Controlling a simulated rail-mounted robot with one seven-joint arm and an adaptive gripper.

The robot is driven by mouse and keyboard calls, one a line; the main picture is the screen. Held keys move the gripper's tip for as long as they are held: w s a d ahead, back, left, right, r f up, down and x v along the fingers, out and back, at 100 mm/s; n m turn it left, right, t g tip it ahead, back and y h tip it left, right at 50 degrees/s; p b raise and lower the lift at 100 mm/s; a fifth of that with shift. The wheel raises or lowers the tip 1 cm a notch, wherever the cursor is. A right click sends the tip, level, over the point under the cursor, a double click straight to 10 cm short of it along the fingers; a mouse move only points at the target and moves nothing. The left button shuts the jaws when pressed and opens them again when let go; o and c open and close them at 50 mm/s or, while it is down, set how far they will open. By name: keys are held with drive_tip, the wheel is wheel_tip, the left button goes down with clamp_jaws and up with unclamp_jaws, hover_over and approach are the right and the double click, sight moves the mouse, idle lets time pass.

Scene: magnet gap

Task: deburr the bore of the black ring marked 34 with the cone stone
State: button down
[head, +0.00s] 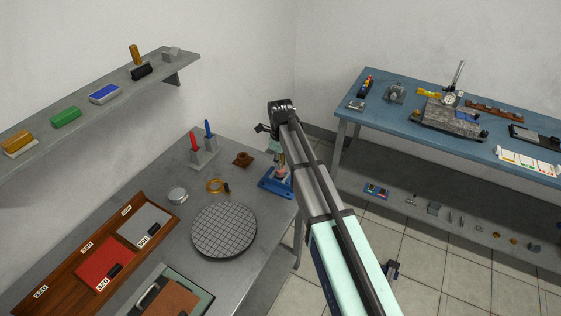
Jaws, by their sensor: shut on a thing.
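My gripper (281,155) is at the back right corner of the grey bench, low over a blue fixture (269,188) and partly hidden by my arm. It is shut on a slim tool with a small pinkish tip (281,172), which looks like the cone stone. The tip is at the fixture; whether it touches anything there I cannot tell. I cannot make out a black ring marked 34 or its bore; the middle of the fixture is too small and partly covered.
A stand with red (195,143) and blue (209,131) handled tools, a brown block (243,159), a brass ring (215,186), a grey ring (177,195) and a round gridded plate (224,231) are left of the fixture. A blue bench (390,118) stands right, beyond a floor gap.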

drive_tip(key=n, duration=0.2)
drive_tip(key=shift+n, duration=0.3)
drive_tip(key=shift+r, duration=0.15)
drive_tip(key=shift+r+p, duration=0.75)
drive_tip(key=shift+r, duration=2.6)
